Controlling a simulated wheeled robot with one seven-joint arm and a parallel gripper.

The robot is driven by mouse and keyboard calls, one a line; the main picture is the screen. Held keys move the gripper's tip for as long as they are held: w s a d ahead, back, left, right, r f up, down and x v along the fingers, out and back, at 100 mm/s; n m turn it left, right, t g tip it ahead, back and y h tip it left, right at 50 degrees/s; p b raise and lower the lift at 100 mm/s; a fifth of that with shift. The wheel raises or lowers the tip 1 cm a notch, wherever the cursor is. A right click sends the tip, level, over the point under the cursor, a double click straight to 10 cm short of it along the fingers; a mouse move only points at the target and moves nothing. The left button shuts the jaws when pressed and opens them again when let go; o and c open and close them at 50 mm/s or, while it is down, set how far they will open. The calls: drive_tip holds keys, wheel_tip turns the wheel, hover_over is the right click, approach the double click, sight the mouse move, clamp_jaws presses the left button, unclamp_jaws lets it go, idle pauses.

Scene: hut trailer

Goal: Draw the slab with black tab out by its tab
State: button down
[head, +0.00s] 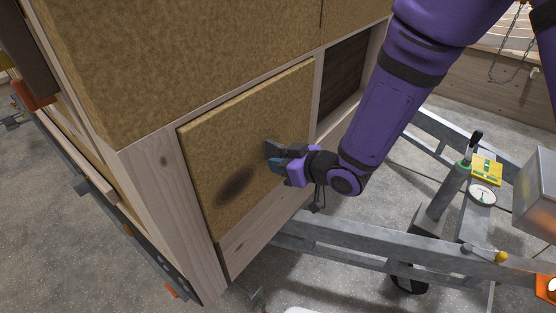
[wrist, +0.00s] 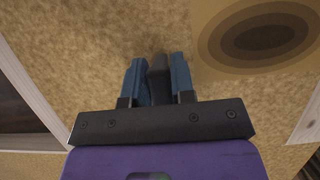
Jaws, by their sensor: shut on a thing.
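The slab (head: 225,135) is a tan, fibrous panel seated in a pale wooden frame in the head view. Its top and left edges show as a thin rim standing slightly proud of the frame. It also fills most of the wrist view (wrist: 80,50). Its black tab (wrist: 158,70) stands between my two blue-grey fingers in the wrist view. My gripper (head: 273,155) is shut on this tab, close against the slab's face right of its middle; its fingers also show in the wrist view (wrist: 157,80). In the head view, my fingers hide the tab.
A dark opening (head: 344,72) lies right of the slab, with a wooden post between. Another tan panel (head: 190,50) is above. A grey metal beam (head: 400,240) runs below right, near a jack post with a gauge (head: 482,194). A dark oval patch (head: 236,186) marks the slab.

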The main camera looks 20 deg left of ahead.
drive_tip(key=s+d, duration=0.2)
drive_tip(key=d, duration=0.3)
drive_tip(key=shift+s+d, duration=0.2)
drive_tip(key=shift+d, duration=0.15)
idle(1.1)
drive_tip(key=shift+d, duration=0.1)
idle(0.4)
